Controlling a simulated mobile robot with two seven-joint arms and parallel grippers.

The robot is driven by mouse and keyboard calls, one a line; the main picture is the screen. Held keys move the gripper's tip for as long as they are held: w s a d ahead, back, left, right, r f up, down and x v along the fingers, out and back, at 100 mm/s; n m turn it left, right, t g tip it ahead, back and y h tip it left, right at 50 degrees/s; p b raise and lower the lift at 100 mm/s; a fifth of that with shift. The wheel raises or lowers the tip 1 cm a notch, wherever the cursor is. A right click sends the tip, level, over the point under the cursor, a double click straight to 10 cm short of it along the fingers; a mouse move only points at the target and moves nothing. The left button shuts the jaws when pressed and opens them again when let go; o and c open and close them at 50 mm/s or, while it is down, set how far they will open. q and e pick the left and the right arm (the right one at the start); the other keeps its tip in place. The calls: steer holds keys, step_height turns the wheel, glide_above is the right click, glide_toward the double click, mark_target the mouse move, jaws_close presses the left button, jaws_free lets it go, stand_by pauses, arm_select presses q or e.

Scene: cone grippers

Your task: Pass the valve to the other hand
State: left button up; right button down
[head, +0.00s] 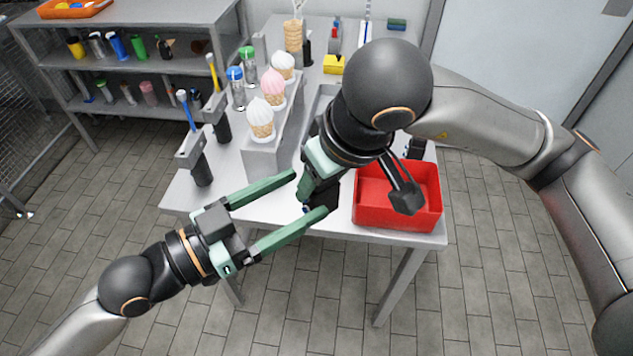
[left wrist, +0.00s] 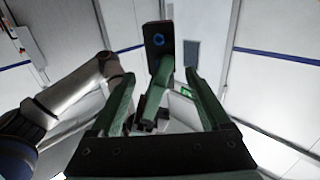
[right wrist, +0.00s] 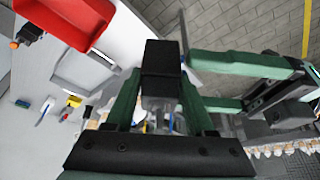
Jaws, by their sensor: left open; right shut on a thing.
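The valve (head: 325,190) is a dark block, partly hidden in the head view by my right gripper (head: 313,188). In the right wrist view the valve (right wrist: 160,62) sits between the green fingers of my right gripper (right wrist: 160,82), which is shut on it. In the left wrist view the valve (left wrist: 159,38) shows a dark face with a blue ring. My left gripper (head: 310,194) is open and empty, its fingers pointing at the valve from the left. In the left wrist view the valve is ahead of and between my left fingertips (left wrist: 160,76).
A red bin (head: 362,216) stands at the table's right front. A grey stand (head: 262,160) with ice cream cones (head: 273,83) is behind the grippers. Dark holders (head: 201,168) with blue and yellow sticks stand at the left edge. Shelves (head: 140,55) are at the back left.

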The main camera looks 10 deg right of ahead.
mark_target(321, 190)
arm_select(q)
steer(key=shift+x, duration=2.05)
steer(key=shift+c, duration=0.2)
steer(key=shift+s, duration=0.2)
jaws_close()
arm_select(e)
steer(key=shift+w, duration=0.1)
arm_select(q)
steer(key=shift+r, duration=0.1)
arm_select(e)
steer(key=shift+c, duration=0.9)
jaws_free()
arm_select(q)
steer(key=shift+w, duration=0.15)
arm_select(e)
steer(key=shift+r, duration=0.15)
